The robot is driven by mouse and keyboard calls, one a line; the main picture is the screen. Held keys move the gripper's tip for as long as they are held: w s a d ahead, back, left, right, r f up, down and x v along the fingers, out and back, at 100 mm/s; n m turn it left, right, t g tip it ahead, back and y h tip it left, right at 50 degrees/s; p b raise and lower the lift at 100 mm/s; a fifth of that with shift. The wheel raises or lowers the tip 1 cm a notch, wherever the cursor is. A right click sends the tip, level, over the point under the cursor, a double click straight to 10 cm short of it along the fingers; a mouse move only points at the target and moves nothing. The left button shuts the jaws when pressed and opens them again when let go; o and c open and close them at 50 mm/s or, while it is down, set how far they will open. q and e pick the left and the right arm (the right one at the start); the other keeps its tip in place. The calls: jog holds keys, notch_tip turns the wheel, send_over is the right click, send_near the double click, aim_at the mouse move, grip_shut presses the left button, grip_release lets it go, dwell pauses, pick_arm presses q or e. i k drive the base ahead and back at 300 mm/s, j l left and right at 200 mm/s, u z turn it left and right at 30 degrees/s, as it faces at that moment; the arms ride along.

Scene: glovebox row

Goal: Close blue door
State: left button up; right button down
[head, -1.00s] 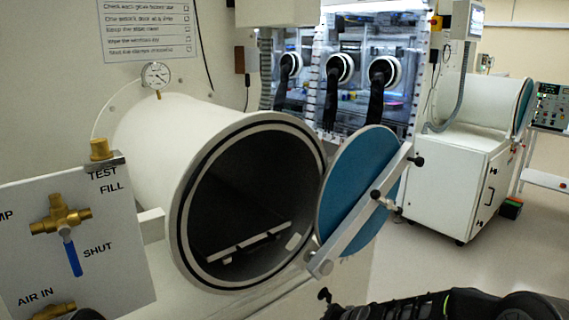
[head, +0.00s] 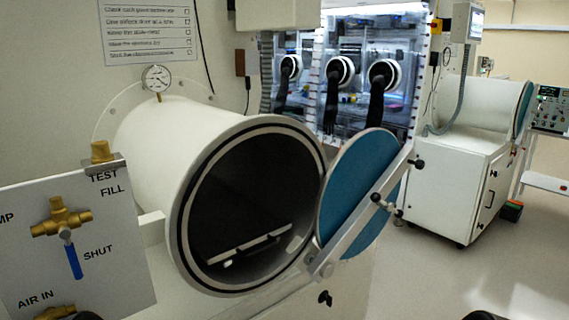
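The blue door (head: 350,180) is a round disc with a pale rim and a grey metal bar (head: 362,215) across its face. It stands open at the right side of the white cylindrical chamber (head: 150,135), near the chamber's rim. The chamber's round mouth (head: 245,200) is uncovered, and a pale tray (head: 250,242) shows in its dark inside.
A panel with brass valves (head: 60,218) and a blue handle stands at the left front. A black knob (head: 325,298) sits below the door. Gloveboxes (head: 345,75) and a white cabinet (head: 455,185) stand behind.

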aim_at(347, 222)
jog(key=i+l, duration=0.1)
jog(key=l, duration=0.35)
jog(key=i+l+z, duration=0.15)
jog(key=l, duration=0.3)
jog(key=i+l, duration=0.15)
jog(key=l, duration=0.3)
jog(key=i+l+z, duration=0.1)
jog(key=l, duration=0.3)
jog(key=i+l, duration=0.2)
jog(key=l, duration=0.25)
jog(key=i+l+z, duration=0.15)
jog(key=l, duration=0.25)
jog(key=i+l, duration=0.2)
jog(key=l, duration=0.2)
jog(key=i+l+z, duration=0.1)
jog(key=l, duration=0.35)
jog(key=i, duration=0.1)
